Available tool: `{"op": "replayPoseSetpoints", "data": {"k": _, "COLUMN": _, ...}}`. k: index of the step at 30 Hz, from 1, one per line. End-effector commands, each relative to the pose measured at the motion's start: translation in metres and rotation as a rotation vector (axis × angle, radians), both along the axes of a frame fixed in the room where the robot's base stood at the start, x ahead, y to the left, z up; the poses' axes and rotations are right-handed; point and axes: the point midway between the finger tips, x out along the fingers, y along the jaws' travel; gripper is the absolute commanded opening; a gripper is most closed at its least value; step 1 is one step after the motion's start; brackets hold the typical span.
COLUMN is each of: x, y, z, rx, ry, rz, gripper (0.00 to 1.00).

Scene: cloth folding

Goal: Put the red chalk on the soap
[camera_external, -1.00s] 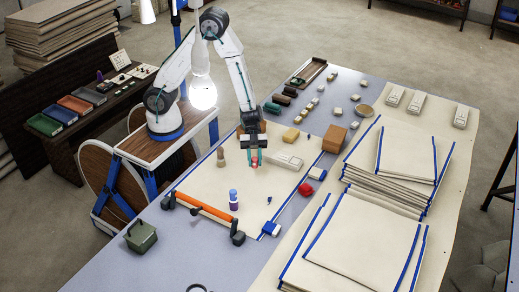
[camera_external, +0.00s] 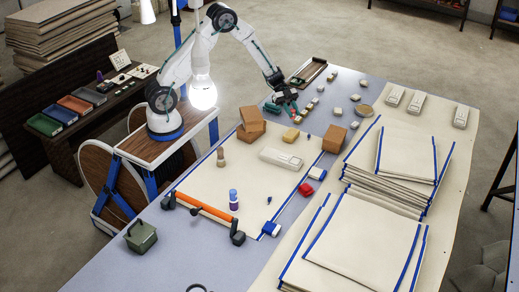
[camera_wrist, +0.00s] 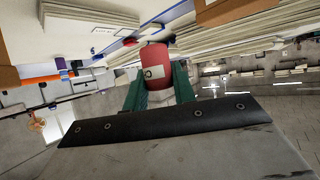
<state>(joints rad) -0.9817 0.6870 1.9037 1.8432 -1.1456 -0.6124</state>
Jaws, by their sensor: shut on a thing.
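The red chalk (camera_wrist: 155,63) is a thick red cylinder with a pale label, held between the green fingertips in the wrist view. My gripper (camera_external: 293,113) is shut on it, above the back part of the table in the external view. The chalk is too small there to make out clearly. A rounded yellow block (camera_external: 291,134) lies just in front of my gripper. Small pale blocks lie behind and right of my gripper, one of them here (camera_external: 335,111). I cannot tell for sure which of these is the soap.
Brown blocks (camera_external: 249,131) stand left of the yellow block, and another brown block (camera_external: 334,138) to its right. A long white case (camera_external: 281,159) and a red lump (camera_external: 306,189) lie nearer. The cream sheet (camera_external: 235,180) has free room.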

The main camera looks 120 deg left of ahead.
Motion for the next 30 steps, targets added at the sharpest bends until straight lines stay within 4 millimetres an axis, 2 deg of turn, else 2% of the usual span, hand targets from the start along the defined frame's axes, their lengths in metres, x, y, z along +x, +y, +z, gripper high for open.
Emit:
{"op": "replayPoseSetpoints", "data": {"k": 3, "x": 0.0, "y": -0.001, "z": -0.025, "rx": -0.005, "ry": 0.002, "rz": 0.002, "gripper": 0.04}}
{"op": "replayPoseSetpoints", "data": {"k": 6, "x": 0.0, "y": -0.001, "z": -0.039, "rx": -0.002, "ry": 0.001, "rz": 0.001, "gripper": 0.04}}
{"op": "replayPoseSetpoints", "data": {"k": 11, "x": 0.0, "y": -0.001, "z": -0.05, "rx": -0.001, "ry": 0.0, "rz": 0.0, "gripper": 0.04}}
{"op": "replayPoseSetpoints", "data": {"k": 18, "x": 0.0, "y": -0.001, "z": -0.081, "rx": -0.002, "ry": 0.001, "rz": 0.001, "gripper": 0.04}}
{"op": "replayPoseSetpoints", "data": {"k": 29, "x": 0.0, "y": -0.001, "z": -0.086, "rx": -0.001, "ry": 0.0, "rz": 0.0, "gripper": 0.04}}
{"op": "replayPoseSetpoints", "data": {"k": 30, "x": 0.0, "y": -0.001, "z": -0.086, "rx": 0.0, "ry": 0.0, "rz": 0.0, "gripper": 0.29}}
